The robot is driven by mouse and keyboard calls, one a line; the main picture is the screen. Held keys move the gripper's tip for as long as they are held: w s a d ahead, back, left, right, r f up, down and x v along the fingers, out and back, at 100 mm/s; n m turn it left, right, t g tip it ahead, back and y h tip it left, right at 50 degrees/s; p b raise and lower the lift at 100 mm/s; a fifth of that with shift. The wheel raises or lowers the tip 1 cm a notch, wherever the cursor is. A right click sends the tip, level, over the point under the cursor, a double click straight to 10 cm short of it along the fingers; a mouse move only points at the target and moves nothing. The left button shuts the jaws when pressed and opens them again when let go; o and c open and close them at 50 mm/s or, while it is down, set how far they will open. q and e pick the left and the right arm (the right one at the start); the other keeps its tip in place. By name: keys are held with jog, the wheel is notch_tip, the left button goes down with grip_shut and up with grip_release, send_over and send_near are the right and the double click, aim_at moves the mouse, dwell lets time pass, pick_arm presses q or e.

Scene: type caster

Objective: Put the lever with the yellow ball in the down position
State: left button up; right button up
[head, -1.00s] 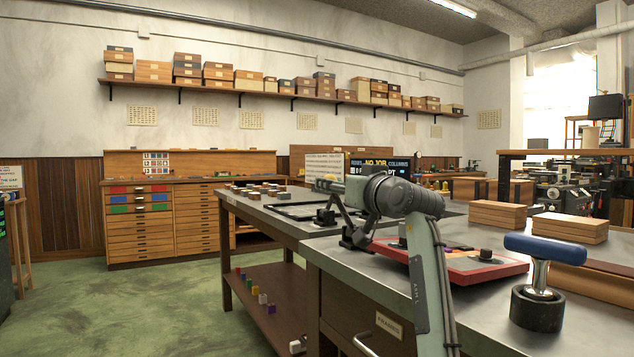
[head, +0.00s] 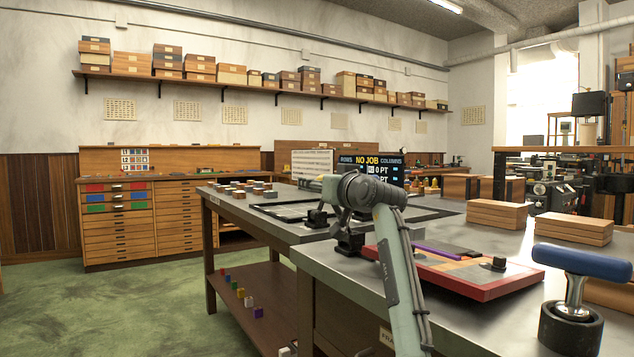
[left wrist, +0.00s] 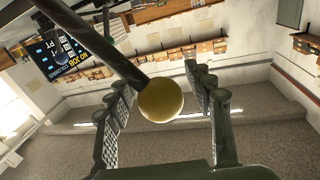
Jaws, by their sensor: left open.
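The yellow ball (left wrist: 161,100) shows in the left wrist view on the end of a dark lever rod (left wrist: 95,42). The rod enters from the upper left. My left gripper (left wrist: 163,86) is open, with its fingers on either side of the ball in the picture. Gaps show on both sides, and I cannot tell how deep the ball sits between the fingers. In the head view my left arm (head: 395,280) rises from the bottom and ends in a dark wrist. I cannot make out the yellow ball there. My right gripper is not in view.
A metal-topped bench (head: 470,325) carries a red tray (head: 475,288), wooden boxes (head: 498,214) and a blue-handled tool (head: 583,262). A screen (head: 376,162) reading "NO JOB" stands behind the wrist. Drawer cabinets (head: 182,215) stand at the back wall. Green floor (head: 150,305) is clear at left.

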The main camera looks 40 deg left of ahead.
pick_arm(q)
jog(key=shift+x, duration=0.8)
grip_shut()
